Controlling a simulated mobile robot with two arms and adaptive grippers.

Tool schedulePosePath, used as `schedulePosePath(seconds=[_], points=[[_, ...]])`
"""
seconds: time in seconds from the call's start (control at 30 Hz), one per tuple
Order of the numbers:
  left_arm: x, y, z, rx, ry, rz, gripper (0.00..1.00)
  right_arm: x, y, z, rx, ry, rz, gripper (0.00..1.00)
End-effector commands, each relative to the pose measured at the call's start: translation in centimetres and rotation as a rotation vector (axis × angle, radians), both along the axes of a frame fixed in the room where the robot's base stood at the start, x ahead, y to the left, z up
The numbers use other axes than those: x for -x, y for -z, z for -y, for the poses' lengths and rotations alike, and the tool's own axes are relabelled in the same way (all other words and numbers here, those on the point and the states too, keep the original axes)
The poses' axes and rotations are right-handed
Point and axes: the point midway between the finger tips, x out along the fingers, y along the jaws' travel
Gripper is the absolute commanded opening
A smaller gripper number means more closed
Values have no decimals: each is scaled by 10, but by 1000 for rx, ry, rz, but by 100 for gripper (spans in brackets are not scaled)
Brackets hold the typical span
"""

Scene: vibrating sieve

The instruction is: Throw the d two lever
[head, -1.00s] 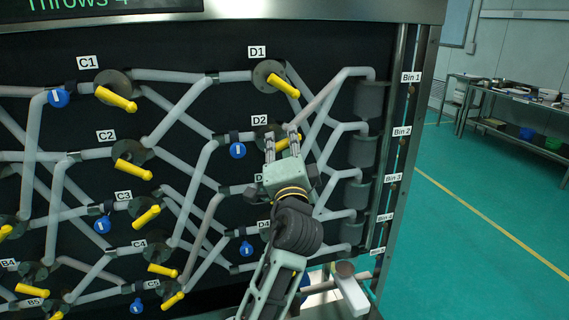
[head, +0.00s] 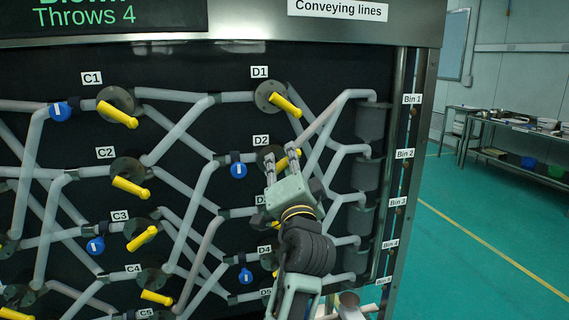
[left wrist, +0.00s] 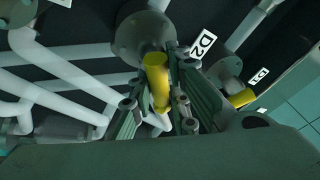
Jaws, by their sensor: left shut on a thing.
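The D2 lever is a yellow handle (head: 287,161) on a round grey valve hub beside the D2 label (head: 260,140). My left gripper (head: 281,167) reaches up to it from below, with its fingers on either side of the handle. In the left wrist view the yellow D2 handle (left wrist: 157,84) stands between the fingers of my left gripper (left wrist: 158,108), below its grey hub (left wrist: 143,34). The gripper is shut on the handle. The fingers hide part of the handle in the head view. My right gripper does not show.
The yellow D1 lever (head: 285,104) is just above, slanting down to the right. The C1 lever (head: 118,114) and C2 lever (head: 131,187) are to the left. Grey pipes cross the dark panel. A blue tag (head: 238,170) sits left of D2. A display (head: 105,16) reads "Throws 4".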

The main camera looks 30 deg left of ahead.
Motion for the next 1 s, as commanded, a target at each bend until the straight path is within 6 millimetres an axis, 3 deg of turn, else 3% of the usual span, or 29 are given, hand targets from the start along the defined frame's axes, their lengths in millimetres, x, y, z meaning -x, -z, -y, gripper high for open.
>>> schedulePosePath(seconds=[0.03,0.2,0.57,1.0], points=[[-2,8,0,12,2,-13,18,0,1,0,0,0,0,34],[-1,6,0,9,1,-10,33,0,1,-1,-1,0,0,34],[2,4,3,4,1,-5,33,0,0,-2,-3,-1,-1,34],[46,25,44,8,1,-7,33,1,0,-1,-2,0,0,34]])
